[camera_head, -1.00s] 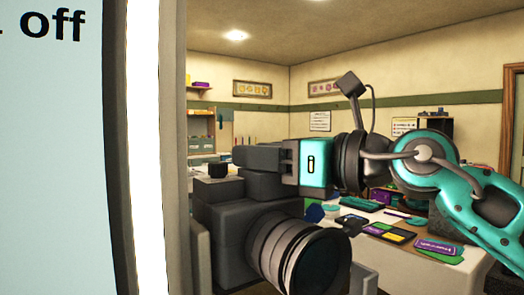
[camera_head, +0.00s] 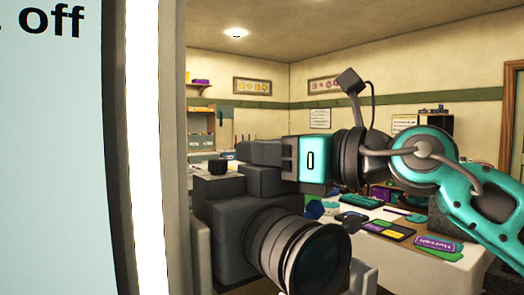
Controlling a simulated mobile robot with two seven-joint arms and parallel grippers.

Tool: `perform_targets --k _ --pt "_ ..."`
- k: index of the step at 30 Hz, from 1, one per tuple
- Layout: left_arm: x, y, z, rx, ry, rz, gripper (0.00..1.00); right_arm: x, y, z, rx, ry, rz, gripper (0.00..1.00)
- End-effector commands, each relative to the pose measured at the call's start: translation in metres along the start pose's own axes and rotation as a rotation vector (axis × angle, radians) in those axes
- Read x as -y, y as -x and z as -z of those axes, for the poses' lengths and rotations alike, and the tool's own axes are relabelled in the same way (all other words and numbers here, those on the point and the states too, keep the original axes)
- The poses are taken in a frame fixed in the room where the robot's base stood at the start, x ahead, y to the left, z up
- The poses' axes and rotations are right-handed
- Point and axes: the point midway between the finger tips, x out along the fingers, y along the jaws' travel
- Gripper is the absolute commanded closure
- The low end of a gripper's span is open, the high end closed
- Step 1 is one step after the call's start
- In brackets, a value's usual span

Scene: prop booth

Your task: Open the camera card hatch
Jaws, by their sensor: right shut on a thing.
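The dark grey camera (camera_head: 228,235) stands in the middle of the view, its round black lens (camera_head: 300,250) facing toward me and to the right. My right gripper (camera_head: 258,153) reaches in from the right, just above and behind the lens, at the upper part of the camera body. Its dark fingers point left and are shut on a part of the camera. The fingers and camera body are similar in colour, so the contact is hard to see. The card hatch cannot be made out; the gripper and body hide that area. My left gripper is not in view.
A pale panel (camera_head: 50,170) with the word "off" and a bright white strip (camera_head: 150,150) fill the left side, close to me. Behind the camera, a white table (camera_head: 385,262) holds several coloured cards and flat items. Shelves stand against the back wall.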

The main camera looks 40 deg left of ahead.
Motion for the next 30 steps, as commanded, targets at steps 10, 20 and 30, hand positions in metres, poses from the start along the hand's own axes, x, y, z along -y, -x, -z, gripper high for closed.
perform_targets --k 10,20,30 --pt "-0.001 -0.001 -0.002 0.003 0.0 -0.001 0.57 0.002 0.001 -0.001 0.017 -0.04 0.0 1.0" --pt "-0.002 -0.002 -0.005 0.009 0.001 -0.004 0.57 0.013 0.005 -0.008 0.098 -0.235 0.0 1.0" --pt "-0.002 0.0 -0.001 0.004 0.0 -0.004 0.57 0.026 0.011 -0.013 0.189 -0.453 0.001 1.0"
